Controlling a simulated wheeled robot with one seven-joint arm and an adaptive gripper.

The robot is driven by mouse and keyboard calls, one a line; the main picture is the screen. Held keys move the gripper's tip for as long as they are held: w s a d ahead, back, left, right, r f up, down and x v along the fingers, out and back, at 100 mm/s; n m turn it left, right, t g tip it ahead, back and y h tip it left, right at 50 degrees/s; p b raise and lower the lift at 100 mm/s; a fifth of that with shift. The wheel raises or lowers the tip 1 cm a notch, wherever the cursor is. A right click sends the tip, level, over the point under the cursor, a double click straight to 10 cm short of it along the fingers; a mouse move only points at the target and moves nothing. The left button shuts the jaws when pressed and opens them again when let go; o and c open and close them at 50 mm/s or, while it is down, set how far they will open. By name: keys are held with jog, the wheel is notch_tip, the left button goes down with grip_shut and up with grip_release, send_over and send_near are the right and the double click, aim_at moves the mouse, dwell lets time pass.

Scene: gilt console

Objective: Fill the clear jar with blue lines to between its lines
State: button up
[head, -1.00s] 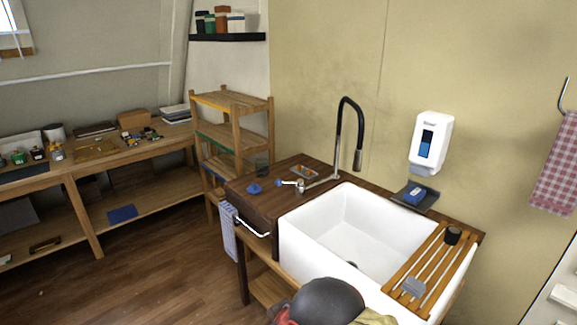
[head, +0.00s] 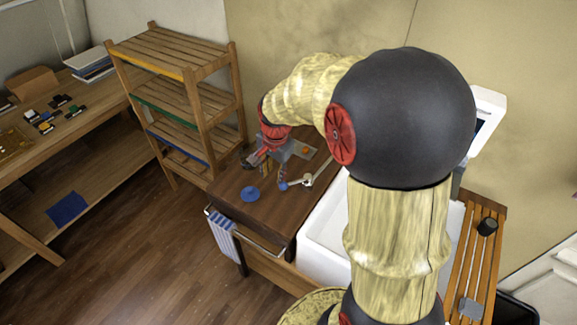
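My gripper (head: 266,160) is over the back left of the dark wooden counter (head: 228,192), at the end of my raised arm. It is small and dark here, and I cannot tell whether it is open or holds anything. The clear jar is not distinguishable; the area around the gripper is cluttered, and its blue lines cannot be made out. The tap's spout is hidden behind my arm.
A flat blue object (head: 250,194) lies on the counter in front of the gripper. The white sink (head: 322,240) is largely covered by my arm. A wooden shelf rack (head: 180,95) stands close on the left. A slatted rack (head: 468,262) holds a black cup (head: 487,227) and a grey block (head: 470,308).

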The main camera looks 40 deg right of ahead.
aim_at(289, 183)
jog(key=d+f+m+p, duration=0.1)
jog(key=d, duration=0.1)
jog(key=w+d+f+m+p, duration=0.1)
jog(key=d+m+p, duration=0.1)
jog(key=d+f+m+g+p, duration=0.1)
jog(key=d+f+m, duration=0.1)
jog(key=d, duration=0.1)
jog(key=shift+w+f+p, duration=0.1)
jog(key=shift+w+p, duration=0.2)
jog(key=shift+w, duration=0.05)
jog(key=f, duration=0.7)
jog(key=shift+w+d+f, duration=0.15)
jog(key=shift+w+d, duration=0.05)
jog(key=shift+d, duration=0.05)
jog(key=shift+f, duration=0.6)
jog(key=shift+c, duration=0.2)
grip_shut()
